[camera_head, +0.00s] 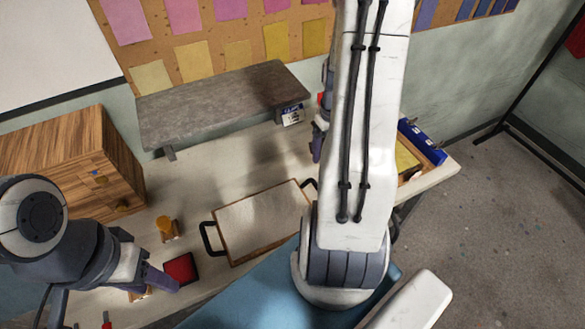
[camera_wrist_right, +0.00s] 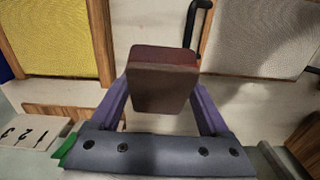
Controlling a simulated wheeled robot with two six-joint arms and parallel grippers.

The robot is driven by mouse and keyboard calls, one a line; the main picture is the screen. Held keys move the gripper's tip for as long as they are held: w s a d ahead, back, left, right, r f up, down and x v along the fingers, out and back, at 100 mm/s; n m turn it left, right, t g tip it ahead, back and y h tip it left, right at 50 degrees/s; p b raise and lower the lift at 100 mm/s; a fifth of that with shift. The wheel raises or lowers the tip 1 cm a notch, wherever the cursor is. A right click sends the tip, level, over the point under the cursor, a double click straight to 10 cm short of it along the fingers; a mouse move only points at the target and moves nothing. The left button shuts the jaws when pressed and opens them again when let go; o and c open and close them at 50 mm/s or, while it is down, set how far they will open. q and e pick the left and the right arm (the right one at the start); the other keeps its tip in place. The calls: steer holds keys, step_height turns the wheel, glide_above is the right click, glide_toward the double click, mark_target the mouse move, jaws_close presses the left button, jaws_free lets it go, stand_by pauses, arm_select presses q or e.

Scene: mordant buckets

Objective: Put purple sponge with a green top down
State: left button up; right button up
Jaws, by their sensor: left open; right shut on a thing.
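In the right wrist view, my right gripper (camera_wrist_right: 164,100) is shut on a dark red-brown block (camera_wrist_right: 160,88), held between its purple fingers. The block fits the sponge's place in the grip, but its colour looks maroon-brown and I see no green top on it. It is held above the worktop; the gap below cannot be told. In the head view my right arm hides most of that gripper. My left gripper (camera_head: 115,298) is open at the lower left, close to a red pad with a dark rim (camera_head: 181,268), and holds nothing that I can see.
A framed tray with black handles (camera_head: 231,240) lies mid-table. A grey raised shelf (camera_head: 215,103) runs behind.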

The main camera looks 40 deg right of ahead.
steer(key=p, duration=0.3)
glide_above(293, 176)
step_height(293, 176, down, 6)
steer(key=shift+r, duration=0.2)
step_height(293, 176, down, 2)
steer(key=shift+a+f+p, duration=0.1)
steer(key=shift+f+p, duration=0.1)
steer(key=shift+p, duration=0.1)
steer(key=shift+f+p, duration=0.4)
steer(key=shift+f, duration=0.3)
steer(key=shift+f, duration=0.1)
steer(key=shift+f+b, duration=0.25)
steer(key=shift+b, duration=0.15)
steer(key=o, duration=1.3)
steer(key=shift+r, duration=0.1)
steer(key=shift+c, duration=0.2)
steer(key=shift+r, duration=0.1)
